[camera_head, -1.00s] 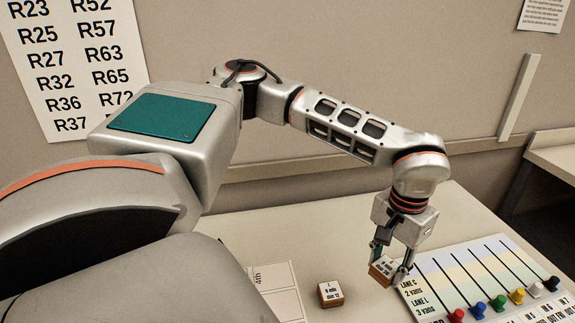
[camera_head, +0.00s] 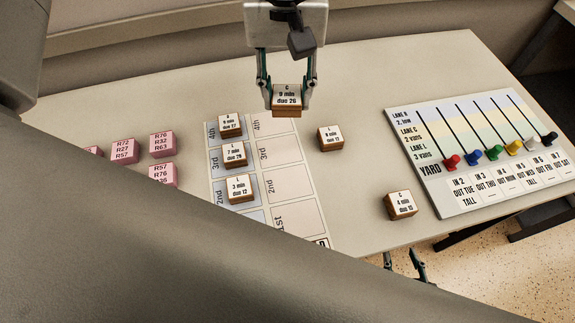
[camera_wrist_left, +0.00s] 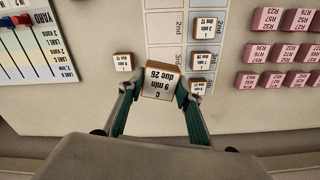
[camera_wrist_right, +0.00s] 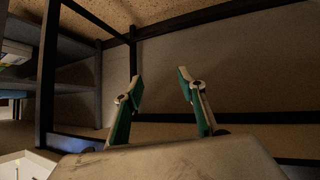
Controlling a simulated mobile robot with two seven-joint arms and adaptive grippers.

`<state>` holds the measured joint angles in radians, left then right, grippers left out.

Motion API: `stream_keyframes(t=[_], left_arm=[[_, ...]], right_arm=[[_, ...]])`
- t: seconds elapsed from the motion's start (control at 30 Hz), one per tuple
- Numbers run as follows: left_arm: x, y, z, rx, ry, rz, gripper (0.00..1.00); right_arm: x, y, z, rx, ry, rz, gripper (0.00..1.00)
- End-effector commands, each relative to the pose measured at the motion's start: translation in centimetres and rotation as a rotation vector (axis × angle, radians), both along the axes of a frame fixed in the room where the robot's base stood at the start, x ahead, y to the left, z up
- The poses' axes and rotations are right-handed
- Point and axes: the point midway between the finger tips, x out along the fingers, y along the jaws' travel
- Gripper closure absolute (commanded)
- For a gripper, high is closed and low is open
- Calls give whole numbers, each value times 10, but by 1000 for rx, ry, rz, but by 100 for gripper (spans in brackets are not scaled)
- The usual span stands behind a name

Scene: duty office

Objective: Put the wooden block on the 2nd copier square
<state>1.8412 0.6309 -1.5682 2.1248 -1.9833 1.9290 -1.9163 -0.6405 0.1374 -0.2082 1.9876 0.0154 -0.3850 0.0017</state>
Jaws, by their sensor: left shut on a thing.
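My left gripper (camera_head: 287,98) is shut on a wooden block (camera_head: 287,97) with a white label reading "C 9 min due 26". The mat has two columns of squares. The left column carries blocks at 4th (camera_head: 230,125), 3rd (camera_head: 234,155) and 2nd (camera_head: 241,189). The right column's visible squares, including 2nd (camera_head: 286,180), are bare. I cannot read which column is the copier. My right gripper (camera_head: 404,262) is open and empty below the table's front edge.
Two loose wooden blocks (camera_head: 330,138) (camera_head: 400,205) stand right of the mat. A yard board (camera_head: 430,135) with coloured pegs lies further right. Several pink blocks (camera_head: 162,143) stand at the left. My own arm hides the table's near left.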

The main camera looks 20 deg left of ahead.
Motion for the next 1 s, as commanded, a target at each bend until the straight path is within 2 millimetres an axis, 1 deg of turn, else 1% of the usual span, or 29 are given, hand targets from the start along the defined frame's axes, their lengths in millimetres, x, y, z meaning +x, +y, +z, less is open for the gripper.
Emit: stream_keyframes(t=[0.03,0.13,0.2,0.27,0.37,0.47,0.67,0.8,0.9,1.0], left_arm=[[-12,-13,3,0,4,38,87],[-32,-28,19,3,5,132,87],[-42,-33,26,5,5,182,87],[-48,-36,31,5,3,210,87],[-54,-38,28,9,6,236,87],[-55,-38,11,10,9,242,87],[-55,-37,-38,10,11,240,87],[-55,-37,-73,10,12,241,87],[-55,-38,-94,8,10,240,87],[-55,-37,-110,8,8,240,87]], right_arm=[[-2,-2,-9,-4,6,-1,60],[1,-5,-10,-11,-3,-3,60],[3,-7,-9,-15,-8,-4,60],[5,-8,-10,-18,-11,-4,60],[7,-9,-10,-21,-14,-4,60],[8,-9,-10,-23,-16,-2,60],[8,-8,-13,-26,-17,1,60],[5,-8,-18,-29,-10,3,60],[4,-8,-22,-31,-6,4,60],[3,-9,-24,-34,-3,5,60]])
